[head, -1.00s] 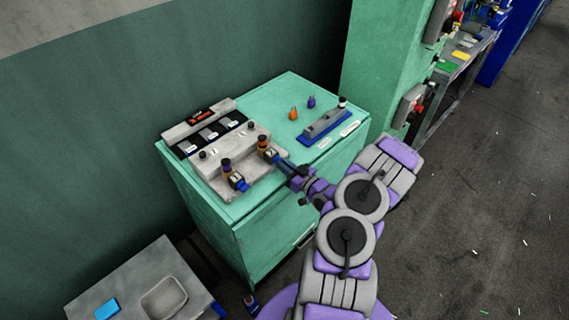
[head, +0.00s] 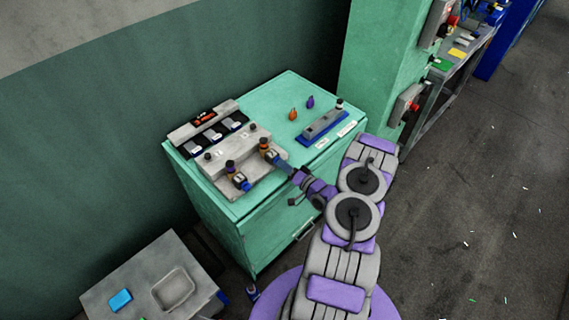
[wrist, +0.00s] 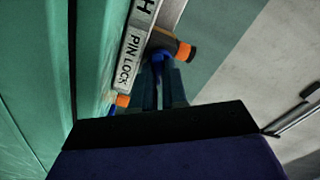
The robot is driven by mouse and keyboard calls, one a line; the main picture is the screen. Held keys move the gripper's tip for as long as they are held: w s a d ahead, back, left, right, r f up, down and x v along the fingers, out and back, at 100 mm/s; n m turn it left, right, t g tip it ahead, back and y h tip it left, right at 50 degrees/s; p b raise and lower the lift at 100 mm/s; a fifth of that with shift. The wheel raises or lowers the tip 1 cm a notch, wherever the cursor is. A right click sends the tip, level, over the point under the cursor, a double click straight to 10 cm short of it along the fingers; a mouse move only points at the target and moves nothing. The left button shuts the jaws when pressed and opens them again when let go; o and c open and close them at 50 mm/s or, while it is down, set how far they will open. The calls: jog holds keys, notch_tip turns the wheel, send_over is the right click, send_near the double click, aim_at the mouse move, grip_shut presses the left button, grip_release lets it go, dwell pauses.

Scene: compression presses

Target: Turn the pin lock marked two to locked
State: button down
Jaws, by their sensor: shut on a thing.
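Two pin locks with black and orange knobs and blue parts stand at the front of the grey fixture (head: 222,160) on the green cabinet. My gripper (head: 274,158) reaches in from the right and is shut at the right-hand pin lock (head: 264,145). The other pin lock (head: 236,175) stands free to its left. In the wrist view my gripper (wrist: 160,88) has its fingers close together on the blue part of a pin lock (wrist: 176,48), whose orange and black knob points right. A label (wrist: 131,58) reading "PIN LOCK" is beside it. I cannot read a number on either lock.
A blue tray with a grey block (head: 325,124) and two small knobs, orange (head: 293,114) and purple (head: 310,102), are on the cabinet top (head: 275,100). A grey table (head: 140,272) stands at the lower left. Floor (head: 480,220) is open at the right.

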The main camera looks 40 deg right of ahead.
jog(key=m, duration=0.6)
jog(key=shift+d+f+p, duration=0.1)
jog(key=shift+d+p, duration=0.05)
jog(key=shift+p, duration=0.15)
jog(key=shift+m, duration=0.4)
jog(key=c, duration=1.2)
grip_release()
jog(key=shift+d+f, duration=0.1)
jog(key=shift+d, duration=0.1)
jog(key=shift+o, duration=0.2)
jog(key=shift+a, duration=0.15)
jog(key=shift+s, duration=0.55)
jog(key=s+d+p, duration=0.1)
jog(key=s, duration=1.5)
jog(key=shift+s+d, duration=0.15)
jog(key=shift+d, duration=0.15)
